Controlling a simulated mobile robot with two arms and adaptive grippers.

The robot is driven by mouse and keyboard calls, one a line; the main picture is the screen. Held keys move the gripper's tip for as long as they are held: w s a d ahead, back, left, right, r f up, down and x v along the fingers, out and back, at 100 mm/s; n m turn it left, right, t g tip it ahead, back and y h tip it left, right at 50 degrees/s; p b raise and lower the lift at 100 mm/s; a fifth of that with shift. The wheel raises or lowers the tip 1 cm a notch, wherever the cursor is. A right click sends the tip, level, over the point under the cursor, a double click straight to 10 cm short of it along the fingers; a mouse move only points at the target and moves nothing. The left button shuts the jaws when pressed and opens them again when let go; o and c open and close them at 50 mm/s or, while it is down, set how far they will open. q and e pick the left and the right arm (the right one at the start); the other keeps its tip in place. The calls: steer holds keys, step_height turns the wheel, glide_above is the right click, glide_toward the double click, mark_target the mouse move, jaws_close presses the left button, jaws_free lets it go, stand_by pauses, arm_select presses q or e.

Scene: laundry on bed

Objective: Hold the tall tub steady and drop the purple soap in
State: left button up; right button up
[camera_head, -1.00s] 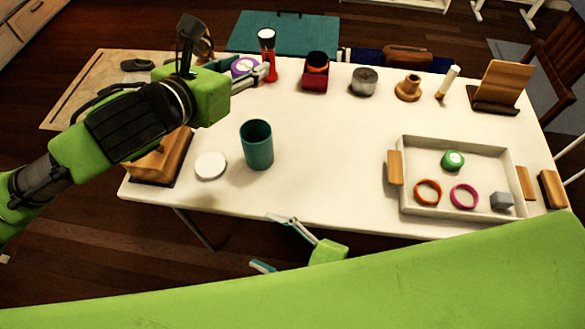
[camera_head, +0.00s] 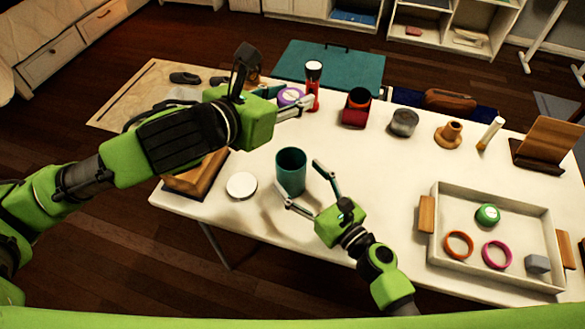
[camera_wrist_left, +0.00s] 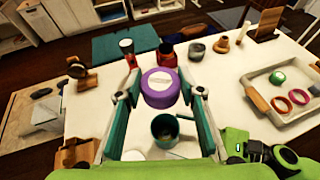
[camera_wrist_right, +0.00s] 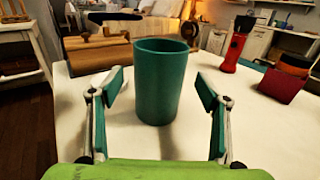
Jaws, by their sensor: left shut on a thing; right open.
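The tall tub (camera_head: 291,174) is a teal open-topped cylinder, upright on the white table near its left front. My right gripper (camera_head: 300,188) is open beside it. In the right wrist view the tub (camera_wrist_right: 159,90) stands upright ahead, between and beyond the open fingers (camera_wrist_right: 159,95). The purple soap (camera_head: 289,97) is a round puck with a pale top. My left gripper (camera_head: 292,104) is shut on it, beyond the tub in the head view. In the left wrist view the soap (camera_wrist_left: 160,88) sits between the fingertips, with the tub (camera_wrist_left: 165,130) visible below it.
A white disc (camera_head: 241,186) lies left of the tub. A red flashlight (camera_head: 313,88), a red box (camera_head: 356,108) and a grey tin (camera_head: 404,123) stand along the back. A tray (camera_head: 437,270) with rings is at right. The table middle is clear.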

mark_target(283, 160)
steer(key=shift+x, duration=2.05)
steer(key=shift+c, duration=0.5)
steer(key=c, duration=1.1)
steer(key=shift+c, duration=0.2)
